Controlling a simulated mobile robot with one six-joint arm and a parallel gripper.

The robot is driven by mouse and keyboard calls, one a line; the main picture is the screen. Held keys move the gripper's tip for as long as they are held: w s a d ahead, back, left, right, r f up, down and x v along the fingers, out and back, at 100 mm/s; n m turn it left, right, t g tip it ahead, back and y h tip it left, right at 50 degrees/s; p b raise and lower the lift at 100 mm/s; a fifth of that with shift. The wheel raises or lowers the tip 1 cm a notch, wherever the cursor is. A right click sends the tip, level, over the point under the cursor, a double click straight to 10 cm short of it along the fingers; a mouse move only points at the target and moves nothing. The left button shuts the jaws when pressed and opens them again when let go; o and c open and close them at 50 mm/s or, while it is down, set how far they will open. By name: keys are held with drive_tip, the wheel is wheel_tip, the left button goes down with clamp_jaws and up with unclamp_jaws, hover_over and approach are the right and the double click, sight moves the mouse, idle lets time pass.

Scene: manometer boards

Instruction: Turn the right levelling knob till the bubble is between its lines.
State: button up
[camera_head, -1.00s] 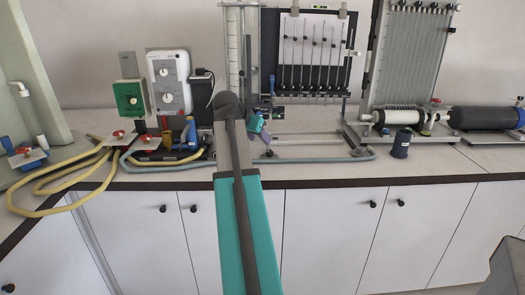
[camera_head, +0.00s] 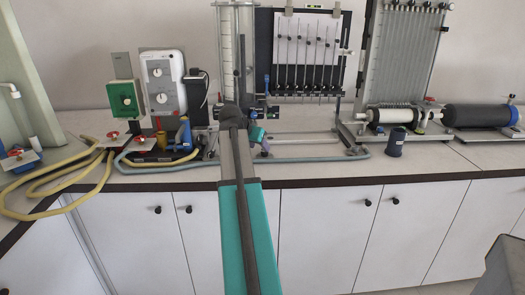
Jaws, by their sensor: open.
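The manometer board (camera_head: 264,48) stands at the back, a dark panel with a white sheet and several thin tubes. A small yellow-green spot (camera_head: 288,9) at its top edge may be the level; no bubble or lines can be made out. The board's base frame (camera_head: 305,134) rests on the counter. No levelling knob can be picked out with certainty. My gripper (camera_head: 261,139), a small teal and purple shape past my arm's elbow, is by the left end of this base. It appears empty; its fingers are too small to tell apart, and I cannot tell whether it touches anything.
A dark blue cup (camera_head: 395,142) stands near the counter's front edge, right of the base. A grey hose (camera_head: 300,159) runs along the front. Yellow hoses (camera_head: 85,181) and a green box (camera_head: 124,98) are at left. A tilted tube bank (camera_head: 405,55) stands at right.

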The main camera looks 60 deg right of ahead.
sight(263, 153)
drive_tip(key=shift+x, duration=2.95)
drive_tip(key=c, duration=0.9)
drive_tip(key=shift+w+d, duration=0.1)
drive_tip(key=shift+c, duration=0.9)
drive_tip(key=shift+o, duration=0.2)
drive_tip(key=shift+r, duration=0.1)
drive_tip(key=shift+n+p, duration=0.3)
drive_tip(key=shift+p, duration=0.05)
drive_tip(key=shift+t, duration=0.4)
